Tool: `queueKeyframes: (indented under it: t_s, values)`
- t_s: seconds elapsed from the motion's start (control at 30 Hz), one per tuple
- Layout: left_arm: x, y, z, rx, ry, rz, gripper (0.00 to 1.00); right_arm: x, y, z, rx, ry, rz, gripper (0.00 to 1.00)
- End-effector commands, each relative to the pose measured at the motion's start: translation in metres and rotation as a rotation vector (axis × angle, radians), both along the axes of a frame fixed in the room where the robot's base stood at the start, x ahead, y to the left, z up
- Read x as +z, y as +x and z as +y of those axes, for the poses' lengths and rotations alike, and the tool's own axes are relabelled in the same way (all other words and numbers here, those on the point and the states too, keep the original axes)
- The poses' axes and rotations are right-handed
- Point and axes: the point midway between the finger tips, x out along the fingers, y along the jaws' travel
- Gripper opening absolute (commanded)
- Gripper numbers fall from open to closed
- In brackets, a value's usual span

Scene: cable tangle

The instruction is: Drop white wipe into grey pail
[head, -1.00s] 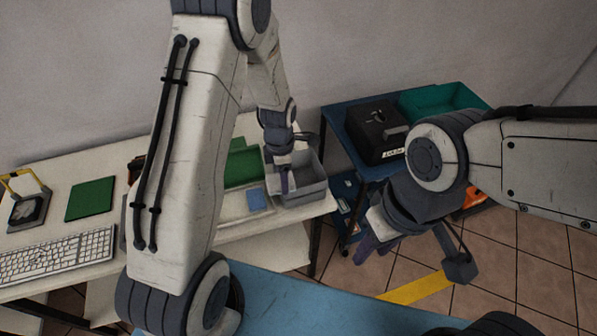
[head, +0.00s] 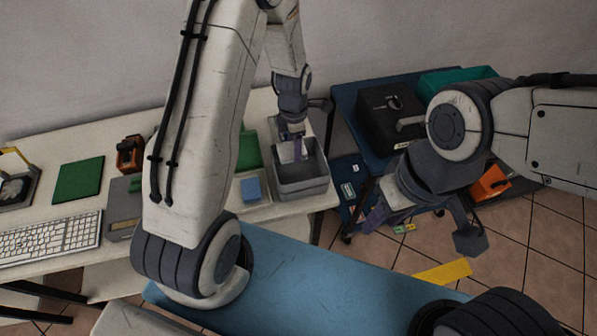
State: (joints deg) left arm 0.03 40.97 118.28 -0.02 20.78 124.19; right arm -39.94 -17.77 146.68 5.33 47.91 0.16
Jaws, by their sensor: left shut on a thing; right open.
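The grey pail (head: 302,188) is an open box on the white table near its right end. My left gripper (head: 298,157) points down over the pail's opening, with its fingertips at or just inside the rim. It is shut on the white wipe (head: 286,153), a small pale patch at the fingers that they partly cover. I cannot tell whether the wipe touches the pail. My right gripper (head: 372,216) is open and empty, off to the right above the floor, well apart from the pail.
A blue block (head: 251,189) and a green tray (head: 249,152) lie left of the pail. A keyboard (head: 50,240) and green mat (head: 78,182) are further left. A blue cart with a black box (head: 391,112) and teal bin (head: 455,77) stands right. A blue surface (head: 300,278) is in front.

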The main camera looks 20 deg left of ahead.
Motion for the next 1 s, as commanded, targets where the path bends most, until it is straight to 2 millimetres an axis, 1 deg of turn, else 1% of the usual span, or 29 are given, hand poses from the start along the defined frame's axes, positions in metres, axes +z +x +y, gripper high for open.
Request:
queueKeyframes:
  t_s: [0.03,0.17,0.27,0.5,0.53,0.57,0.6,0.87,1.0]
  values:
    - [-0.013,0.000,0.000,-0.001,0.000,0.000,0.19,-0.011,0.000,0.000,0.001,0.000,0.000,0.41]
    - [-0.024,0.000,-0.001,-0.002,0.000,0.000,0.19,-0.020,0.000,0.000,0.001,0.000,0.000,0.41]
    - [-0.026,0.001,-0.001,-0.002,0.000,-0.001,0.19,-0.022,0.000,0.000,0.001,0.000,0.000,0.41]
    - [-0.025,0.001,-0.002,-0.003,0.000,-0.001,0.19,-0.021,0.000,0.000,0.002,0.000,0.000,0.41]
    - [-0.025,0.001,-0.002,-0.003,0.000,-0.001,0.82,-0.021,0.000,0.000,0.002,0.000,0.000,0.41]
    - [-0.025,0.001,-0.002,-0.003,0.000,-0.001,0.94,-0.021,0.000,0.000,0.002,0.000,0.000,0.41]
    - [-0.025,0.001,-0.001,-0.003,0.000,-0.001,1.00,-0.021,0.000,0.000,0.002,0.000,0.000,0.41]
    - [-0.023,0.001,-0.001,-0.002,0.000,-0.001,1.00,-0.021,0.000,0.000,0.001,0.000,0.000,0.41]
    - [-0.010,0.002,-0.001,-0.002,0.000,-0.005,1.00,-0.025,0.000,0.000,0.002,0.000,0.000,0.41]
